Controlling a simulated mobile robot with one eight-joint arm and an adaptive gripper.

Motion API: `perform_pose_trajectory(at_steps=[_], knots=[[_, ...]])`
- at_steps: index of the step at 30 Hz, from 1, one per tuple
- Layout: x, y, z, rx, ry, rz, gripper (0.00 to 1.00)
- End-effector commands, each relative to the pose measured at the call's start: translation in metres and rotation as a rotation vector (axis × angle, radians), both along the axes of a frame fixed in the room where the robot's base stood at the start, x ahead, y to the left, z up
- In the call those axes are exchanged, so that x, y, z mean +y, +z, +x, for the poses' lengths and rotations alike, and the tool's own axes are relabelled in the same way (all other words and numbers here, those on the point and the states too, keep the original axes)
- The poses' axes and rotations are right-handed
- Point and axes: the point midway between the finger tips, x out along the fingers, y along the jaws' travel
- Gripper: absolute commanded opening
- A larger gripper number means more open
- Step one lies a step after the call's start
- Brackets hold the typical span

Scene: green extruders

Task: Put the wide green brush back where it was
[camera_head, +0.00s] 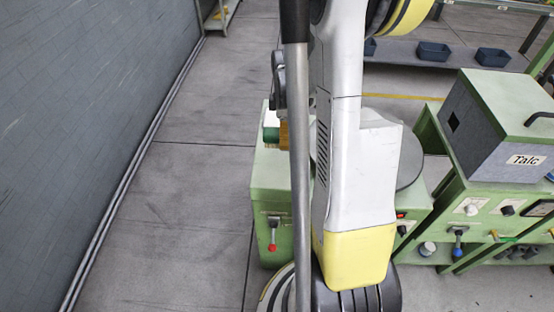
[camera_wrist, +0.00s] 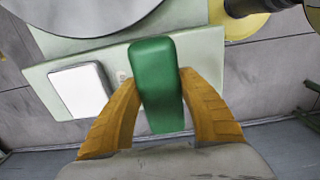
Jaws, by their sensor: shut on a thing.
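The wide green brush (camera_wrist: 156,88) is between the two yellow fingers of my gripper (camera_wrist: 160,78) in the wrist view. My gripper is shut on it. Its green back faces the wrist camera, and its bristles are hidden there. In the head view a small part of the brush (camera_head: 271,134) shows left of the grey pole, above the pale green machine (camera_head: 269,185). My arm and the pole hide most of the gripper there. I cannot tell whether the brush touches the machine top.
In the wrist view a white rectangular plate (camera_wrist: 80,91) lies on the machine top, left of the brush. A round grey disc (camera_wrist: 110,14) is beyond it. A grey box marked Talc (camera_head: 505,130) stands on green machinery at right. Open floor (camera_head: 190,200) lies at left, beside the wall.

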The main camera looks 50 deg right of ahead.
Motion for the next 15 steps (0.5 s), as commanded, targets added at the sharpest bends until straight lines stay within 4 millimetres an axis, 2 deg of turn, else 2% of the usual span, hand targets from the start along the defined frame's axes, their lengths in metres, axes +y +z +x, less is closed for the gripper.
perform_pose_trajectory(at_steps=[1,3,6,11,15], knots=[[0.011,-0.009,0.001,0.000,0.003,0.000,0.12],[0.022,-0.015,0.002,0.000,0.003,0.000,0.12],[0.031,-0.020,0.003,0.000,0.001,0.000,0.12],[0.034,-0.029,0.003,0.000,-0.001,0.000,0.12],[0.034,-0.053,0.003,0.000,-0.002,0.000,0.12]])
